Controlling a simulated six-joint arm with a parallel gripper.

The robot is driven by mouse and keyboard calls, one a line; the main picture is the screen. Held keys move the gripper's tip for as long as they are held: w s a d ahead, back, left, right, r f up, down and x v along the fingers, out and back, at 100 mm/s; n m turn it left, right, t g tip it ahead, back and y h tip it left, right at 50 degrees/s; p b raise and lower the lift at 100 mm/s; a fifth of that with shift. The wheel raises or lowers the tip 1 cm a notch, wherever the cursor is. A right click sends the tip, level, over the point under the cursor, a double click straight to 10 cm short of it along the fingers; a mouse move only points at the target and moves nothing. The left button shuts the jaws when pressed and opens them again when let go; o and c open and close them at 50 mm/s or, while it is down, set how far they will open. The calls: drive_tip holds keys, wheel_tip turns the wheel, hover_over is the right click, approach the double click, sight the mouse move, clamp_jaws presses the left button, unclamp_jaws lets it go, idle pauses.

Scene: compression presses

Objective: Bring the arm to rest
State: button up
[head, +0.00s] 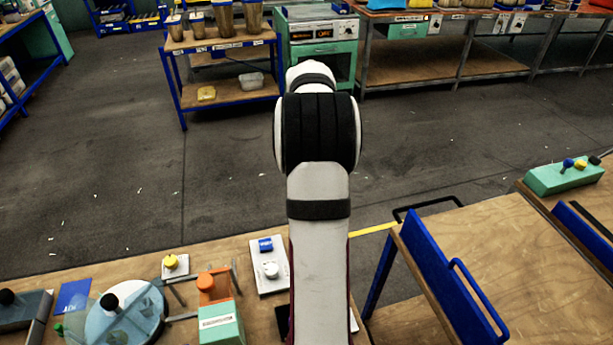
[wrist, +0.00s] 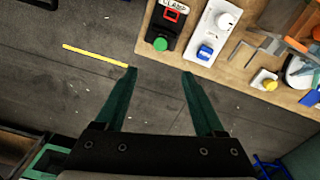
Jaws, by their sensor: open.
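My gripper (wrist: 159,73) shows in the wrist view with its two dark green fingers spread apart and nothing between them. It hangs over the grey floor (wrist: 165,115), just off the edge of the wooden bench. In the head view my white arm with black bands stretches up the middle of the picture. My gripper is not visible there.
In the head view, the wooden bench (head: 120,270) carries a white panel with a blue switch (head: 266,245), an orange and mint-green device (head: 220,322) and a round clear-covered machine (head: 130,312). A blue-sided cart (head: 440,275) stands at right. Open floor (head: 120,170) lies beyond.

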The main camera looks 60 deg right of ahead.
idle(0.3)
drive_tip(key=w+a+r+y, duration=0.1)
drive_tip(key=a+r, duration=0.2)
drive_tip(key=a, duration=1.2)
drive_tip(key=w+a+r, duration=0.1)
drive_tip(key=a+r, duration=0.2)
drive_tip(key=a, duration=1.2)
drive_tip(key=s+a+f, duration=0.3)
drive_tip(key=s+a, duration=0.9)
drive_tip(key=shift+s+a+f+y, duration=0.15)
drive_tip(key=shift+s+a+y, duration=0.2)
drive_tip(key=shift+s+y, duration=0.05)
